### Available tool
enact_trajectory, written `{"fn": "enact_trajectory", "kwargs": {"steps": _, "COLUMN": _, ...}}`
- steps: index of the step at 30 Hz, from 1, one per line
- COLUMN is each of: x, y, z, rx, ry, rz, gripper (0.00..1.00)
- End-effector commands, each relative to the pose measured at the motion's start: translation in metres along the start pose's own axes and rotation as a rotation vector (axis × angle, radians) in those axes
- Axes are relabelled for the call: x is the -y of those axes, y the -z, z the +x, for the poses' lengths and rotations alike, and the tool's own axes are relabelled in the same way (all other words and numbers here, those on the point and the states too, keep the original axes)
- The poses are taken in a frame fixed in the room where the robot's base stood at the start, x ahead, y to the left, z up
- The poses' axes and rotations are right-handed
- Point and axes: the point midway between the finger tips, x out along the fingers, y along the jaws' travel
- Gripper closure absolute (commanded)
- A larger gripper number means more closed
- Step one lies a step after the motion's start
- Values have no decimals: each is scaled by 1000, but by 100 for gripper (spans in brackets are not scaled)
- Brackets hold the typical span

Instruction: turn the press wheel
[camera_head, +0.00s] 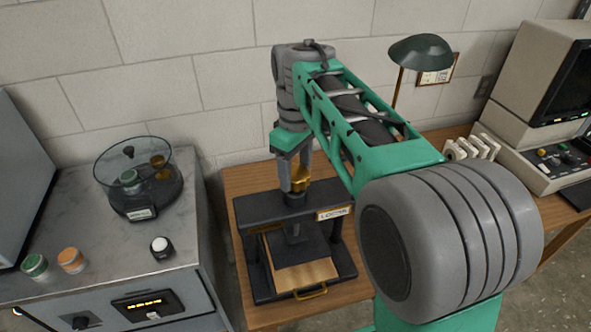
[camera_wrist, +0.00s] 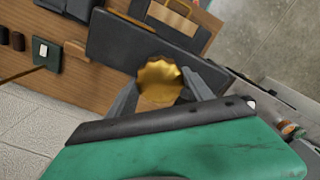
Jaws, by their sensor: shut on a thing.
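The black press (camera_head: 297,203) stands on the wooden table, with a labelled top beam, a dark plate on a screw and a board with a brass handle at its base. The brass press wheel (camera_head: 300,179) sits on top of the beam, partly covered by my gripper. In the wrist view the wheel (camera_wrist: 159,82) is a scalloped gold disc between my two grey fingers. My gripper (camera_head: 296,178) reaches down from above and is shut on the wheel; it also shows in the wrist view (camera_wrist: 162,88). My arm hides the press's right side in part.
A grey cabinet (camera_head: 70,290) on the left carries a clear-lidded round device (camera_head: 138,178), small green and orange jars and a white knob. A green lamp (camera_head: 420,52) and a beige computer console (camera_head: 545,80) stand to the right. The wall is close behind.

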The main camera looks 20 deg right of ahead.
Motion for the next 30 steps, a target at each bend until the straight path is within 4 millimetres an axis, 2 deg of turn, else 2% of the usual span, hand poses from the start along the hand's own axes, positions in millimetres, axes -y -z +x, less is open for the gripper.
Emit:
{"fn": "enact_trajectory", "kwargs": {"steps": 14, "x": 0, "y": 0, "z": -1, "rx": 0, "ry": 0, "rz": 75, "gripper": 81}}
{"fn": "enact_trajectory", "kwargs": {"steps": 30, "x": 0, "y": 0, "z": -1, "rx": -1, "ry": 0, "rz": 496, "gripper": 81}}
